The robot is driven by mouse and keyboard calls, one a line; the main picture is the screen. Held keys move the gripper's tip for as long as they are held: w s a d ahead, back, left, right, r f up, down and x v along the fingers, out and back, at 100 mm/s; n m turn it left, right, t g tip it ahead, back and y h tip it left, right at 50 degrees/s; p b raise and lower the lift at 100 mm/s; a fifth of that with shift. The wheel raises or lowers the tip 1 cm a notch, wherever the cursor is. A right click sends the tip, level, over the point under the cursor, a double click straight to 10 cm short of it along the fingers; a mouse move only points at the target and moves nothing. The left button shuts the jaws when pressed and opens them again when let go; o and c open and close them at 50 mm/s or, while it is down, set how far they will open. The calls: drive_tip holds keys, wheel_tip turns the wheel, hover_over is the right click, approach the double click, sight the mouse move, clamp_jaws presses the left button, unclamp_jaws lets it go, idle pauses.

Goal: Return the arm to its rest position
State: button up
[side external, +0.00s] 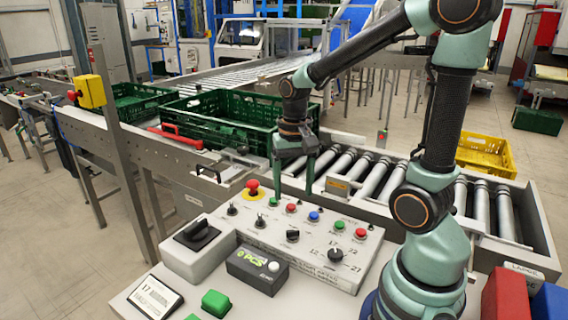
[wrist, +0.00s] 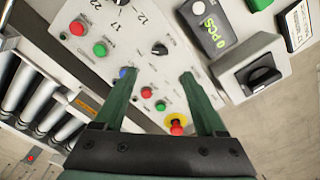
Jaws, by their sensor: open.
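My arm reaches up from the right side of the side external view, and its gripper (side external: 294,192) hangs down above the back edge of the control panel (side external: 318,262). The two green fingers are apart with nothing between them. In the wrist view the open fingers (wrist: 160,78) point over the panel (wrist: 205,78), which has red, green and blue buttons and black knobs. A red emergency button on a yellow ring (wrist: 176,125) shows near the right finger. Whether the fingertips touch the panel cannot be told.
A green crate (side external: 222,108) stands on the conveyor behind the gripper, with a red-handled lever (side external: 176,136) beside it. Rollers (side external: 380,178) run to the right. A counter box (side external: 257,270) and black rotary switch (side external: 196,234) stand at the front left. A yellow crate (side external: 485,155) is at the right.

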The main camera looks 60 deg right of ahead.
drive_tip(key=shift+r, duration=0.65)
drive_tip(key=s+a+r+n+t, duration=0.1)
drive_tip(key=a+r+n+t, duration=0.4)
drive_tip(key=a+r+n, duration=0.2)
drive_tip(key=shift+a+n+t, duration=0.3)
drive_tip(key=shift+a+n, duration=0.3)
drive_tip(key=shift+n, duration=0.4)
drive_tip(key=shift+r, duration=0.1)
drive_tip(key=shift+c, duration=0.3)
